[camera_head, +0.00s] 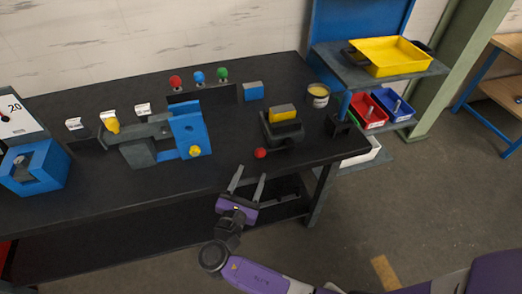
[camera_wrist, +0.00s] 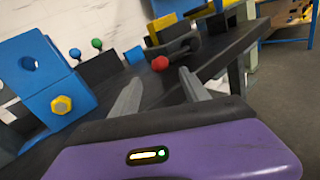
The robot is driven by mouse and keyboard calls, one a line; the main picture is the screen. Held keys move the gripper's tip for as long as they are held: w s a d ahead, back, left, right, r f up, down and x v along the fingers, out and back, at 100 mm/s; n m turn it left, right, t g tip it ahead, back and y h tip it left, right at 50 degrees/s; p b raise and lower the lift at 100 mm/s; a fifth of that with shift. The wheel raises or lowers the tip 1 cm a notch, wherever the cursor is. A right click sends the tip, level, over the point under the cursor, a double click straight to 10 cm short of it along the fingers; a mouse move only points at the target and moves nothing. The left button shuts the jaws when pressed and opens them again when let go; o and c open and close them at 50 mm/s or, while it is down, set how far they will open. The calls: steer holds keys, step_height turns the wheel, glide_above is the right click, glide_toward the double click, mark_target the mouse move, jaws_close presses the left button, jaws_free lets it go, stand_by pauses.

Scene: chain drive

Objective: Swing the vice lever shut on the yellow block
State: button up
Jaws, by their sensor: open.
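The yellow block (camera_head: 282,112) sits in the dark vice (camera_head: 283,131) near the right end of the workbench. In the wrist view the yellow block (camera_wrist: 160,22) shows above the vice (camera_wrist: 178,40). The vice lever ends in a red ball (camera_head: 260,153), on the near side of the vice; the ball also shows in the wrist view (camera_wrist: 160,63). My gripper (camera_head: 249,172) is open and empty at the bench's front edge, just short of the red ball and apart from it. Its two grey fingers (camera_wrist: 158,85) point toward the ball. Most of the lever's bar is hard to make out.
A blue block fixture with a yellow bolt (camera_head: 195,152) stands to the left. A blue block (camera_head: 253,91) and a round tin (camera_head: 318,96) lie behind the vice. A shelf with a yellow tray (camera_head: 390,52) stands at right. The bench front between fixture and vice is clear.

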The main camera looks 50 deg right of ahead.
mark_target(259, 156)
steer(key=p+x, duration=0.1)
steer(key=x, duration=0.6)
steer(key=shift+w+d, duration=0.1)
steer(key=shift+d, duration=0.25)
jaws_close()
steer(key=shift+r, duration=0.1)
stand_by(1.0)
